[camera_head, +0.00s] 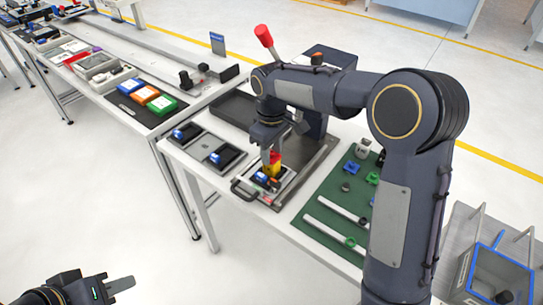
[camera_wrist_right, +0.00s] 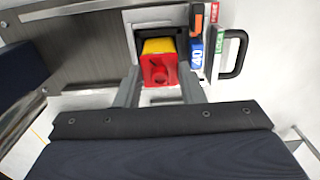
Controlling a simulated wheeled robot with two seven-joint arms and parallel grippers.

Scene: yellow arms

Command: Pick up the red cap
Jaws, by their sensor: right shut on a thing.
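The red cap (camera_wrist_right: 160,72) with a yellow part (camera_wrist_right: 158,46) beside it sits at a square dark opening in a light fixture (camera_wrist_right: 134,17). In the head view the red cap (camera_head: 275,157) shows just under my right gripper (camera_head: 271,152). In the right wrist view the fingers of my right gripper (camera_wrist_right: 160,88) stand on both sides of the red cap, shut on it. Whether it still touches the fixture, I cannot tell. My left gripper (camera_head: 112,288) is at the bottom left, far from the cap; its opening is unclear.
A black handle (camera_wrist_right: 235,55) and a blue block marked 40 (camera_wrist_right: 196,54) lie close beside the cap. A green mat (camera_head: 325,212) with white rods and small parts lies to the right. A second table with trays (camera_head: 100,65) stands at the left.

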